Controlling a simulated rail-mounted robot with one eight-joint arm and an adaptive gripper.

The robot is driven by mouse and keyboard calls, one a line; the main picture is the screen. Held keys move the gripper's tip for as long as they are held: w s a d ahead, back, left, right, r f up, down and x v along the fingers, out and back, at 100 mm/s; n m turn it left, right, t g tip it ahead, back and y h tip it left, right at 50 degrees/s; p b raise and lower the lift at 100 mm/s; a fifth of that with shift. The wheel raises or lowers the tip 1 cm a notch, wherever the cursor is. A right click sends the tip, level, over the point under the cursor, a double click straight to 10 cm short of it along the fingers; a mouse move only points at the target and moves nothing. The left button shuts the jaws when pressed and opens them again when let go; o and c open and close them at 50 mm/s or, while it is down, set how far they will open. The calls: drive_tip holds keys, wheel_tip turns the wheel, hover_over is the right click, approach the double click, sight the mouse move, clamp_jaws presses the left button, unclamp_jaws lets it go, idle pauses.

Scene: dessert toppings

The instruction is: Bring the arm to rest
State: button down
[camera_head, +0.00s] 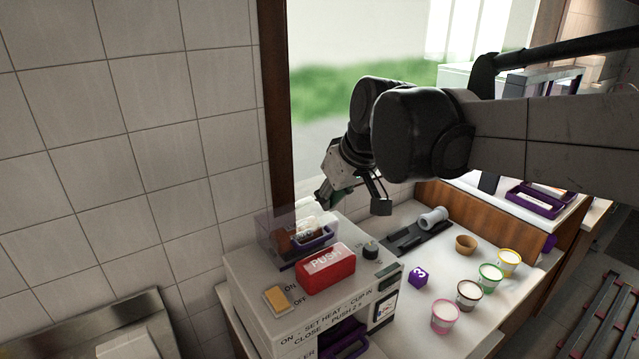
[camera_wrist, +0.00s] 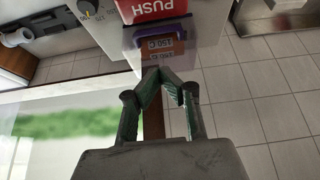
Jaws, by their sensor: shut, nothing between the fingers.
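My gripper (camera_wrist: 163,72) is shut and empty in the wrist view, its green-sided fingers meeting at the tips. In the head view my gripper (camera_head: 328,198) hangs above the back of a white machine (camera_head: 262,325). A clear bin with a purple-framed part (camera_head: 312,240) sits on the machine just below it. I cannot tell whether the fingers touch the bin. My arm reaches in from the right, held up over the counter.
The machine has a red PUSH button (camera_head: 326,270), a yellow switch (camera_head: 277,300) and a dark knob (camera_head: 371,250). On the counter to its right stand several cups (camera_head: 468,294), a brown bowl (camera_head: 466,244) and a purple cube (camera_head: 418,278). A tiled wall (camera_head: 130,130) is at left.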

drive_tip(key=s+d+f+m+t+h+b, duration=0.2)
drive_tip(key=s+d+f+m+b, duration=0.4)
drive_tip(key=s+d+f+b, duration=0.5)
drive_tip(key=s+d+f+h, duration=0.1)
drive_tip(key=s+d+f, duration=0.5)
drive_tip(key=f, duration=0.3)
drive_tip(key=shift+s+d+m, duration=0.2)
drive_tip(key=shift+s+m, duration=0.2)
drive_tip(key=shift+s, duration=0.4)
idle(1.4)
